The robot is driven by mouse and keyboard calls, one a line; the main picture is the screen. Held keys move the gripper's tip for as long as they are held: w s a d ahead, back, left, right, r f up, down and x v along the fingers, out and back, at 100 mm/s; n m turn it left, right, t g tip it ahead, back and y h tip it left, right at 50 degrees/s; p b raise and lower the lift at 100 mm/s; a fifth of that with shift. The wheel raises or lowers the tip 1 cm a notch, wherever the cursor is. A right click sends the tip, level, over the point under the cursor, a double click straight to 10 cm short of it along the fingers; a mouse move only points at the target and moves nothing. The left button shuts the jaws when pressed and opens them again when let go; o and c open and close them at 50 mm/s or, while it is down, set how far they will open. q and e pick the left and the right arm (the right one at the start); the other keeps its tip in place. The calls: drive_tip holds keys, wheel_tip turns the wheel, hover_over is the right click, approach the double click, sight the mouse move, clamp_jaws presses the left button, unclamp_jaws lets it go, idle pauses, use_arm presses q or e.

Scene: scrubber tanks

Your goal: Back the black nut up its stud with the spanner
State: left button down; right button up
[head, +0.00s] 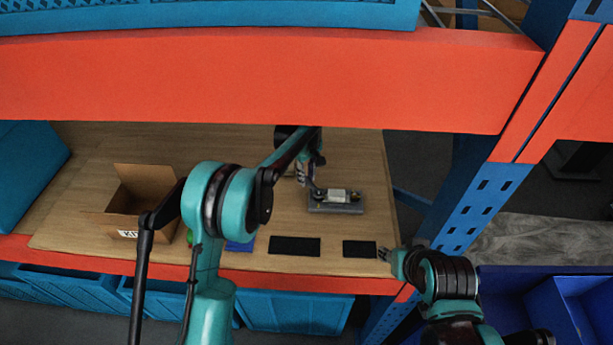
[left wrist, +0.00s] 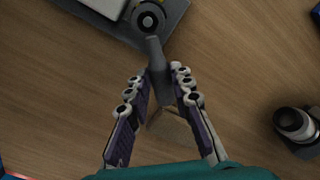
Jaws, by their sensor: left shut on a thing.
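My left gripper (head: 304,178) is over the table beside the grey fixture (head: 335,208). In the left wrist view my left gripper (left wrist: 160,97) has its two fingers on either side of a grey spanner (left wrist: 157,65), shut on it. The spanner's far end reaches to the black nut (left wrist: 148,18), a dark round piece with a bright stud centre, at the fixture's corner (left wrist: 175,18). Whether the spanner's jaw sits around the nut or only beside it, I cannot tell. My right gripper (head: 385,255) is by the table's front right edge; its opening is too small to tell.
An open cardboard box (head: 142,196) stands at the left. Two black mats (head: 295,246) (head: 359,249) lie along the front edge. An orange beam (head: 260,80) crosses above the table. A white and black piece (left wrist: 294,124) stands right of the gripper in the left wrist view.

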use_arm(q)
drive_tip(key=shift+r+p, duration=0.35)
drive_tip(key=shift+r, duration=0.35)
drive_tip(key=shift+r+p, duration=0.5)
drive_tip(key=shift+r, duration=0.35)
